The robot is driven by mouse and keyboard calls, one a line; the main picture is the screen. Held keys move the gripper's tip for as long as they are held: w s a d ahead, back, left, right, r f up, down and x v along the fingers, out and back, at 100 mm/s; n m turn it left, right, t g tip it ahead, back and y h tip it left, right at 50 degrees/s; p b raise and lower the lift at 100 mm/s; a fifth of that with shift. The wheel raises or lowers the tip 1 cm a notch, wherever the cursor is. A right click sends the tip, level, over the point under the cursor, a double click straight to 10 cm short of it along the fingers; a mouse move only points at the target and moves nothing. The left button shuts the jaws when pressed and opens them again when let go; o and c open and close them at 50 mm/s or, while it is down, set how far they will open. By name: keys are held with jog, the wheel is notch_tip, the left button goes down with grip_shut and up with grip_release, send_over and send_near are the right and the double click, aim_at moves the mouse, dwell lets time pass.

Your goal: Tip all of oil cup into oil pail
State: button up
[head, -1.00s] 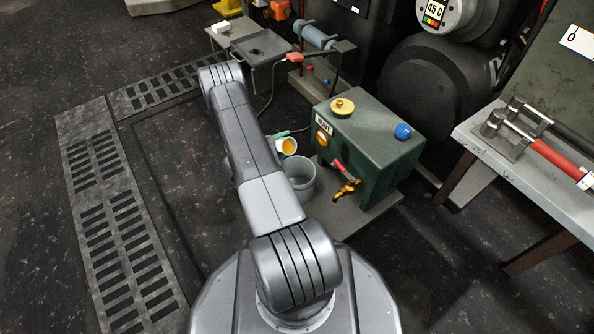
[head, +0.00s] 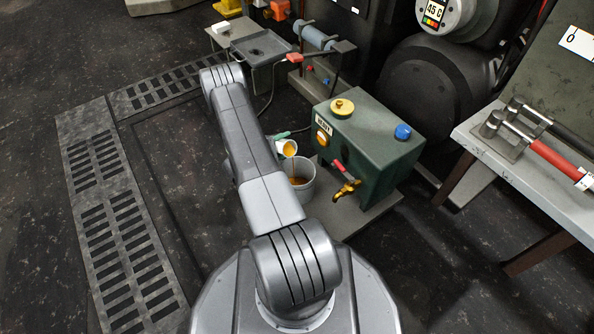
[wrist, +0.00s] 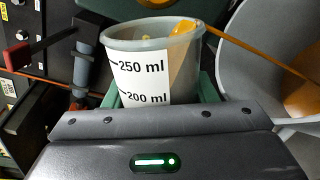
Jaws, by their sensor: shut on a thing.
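The oil cup (head: 287,149) is a small translucent cup with a white label; in the wrist view the cup (wrist: 141,80) shows marks at 250 ml and 200 ml. My gripper (wrist: 160,100) is shut on the cup, its green fingers on either side of it. The cup is tilted, and an amber stream of oil runs over its lip. The oil pail (head: 306,190) is a grey open bucket below the cup, with amber oil inside. In the wrist view the pail (wrist: 240,62) is at the right, with the stream reaching into it. My arm hides part of the pail.
A green tank (head: 368,150) with a yellow cap, a blue cap and a brass tap (head: 347,188) stands right of the pail. A grey bench (head: 530,165) with red-handled tools is at the right.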

jog(key=shift+f+m, duration=0.1)
jog(key=shift+m, duration=0.2)
jog(key=shift+r+m+p, duration=0.5)
jog(key=shift+m+p, duration=0.2)
jog(key=shift+p, duration=0.4)
dwell(0.4)
jog(key=shift+s+d+f+m+p, duration=0.3)
jog(key=shift+s+d+m+p, duration=0.2)
jog(key=shift+m+p, duration=0.3)
dwell(0.7)
jog(key=shift+s+r+m+y, duration=0.15)
jog(key=shift+r+m+y, duration=0.2)
jog(key=shift+m, duration=0.45)
dwell(0.7)
jog(key=shift+s+d+f+m+t+b, duration=0.1)
jog(key=shift+f+m+t+b, duration=0.1)
jog(key=shift+m+b, duration=0.2)
jog(key=shift+s+d+f+m+t+b, duration=0.1)
jog(key=shift+m+t+b, duration=0.15)
jog(key=shift+b, duration=0.2)
dwell(0.6)
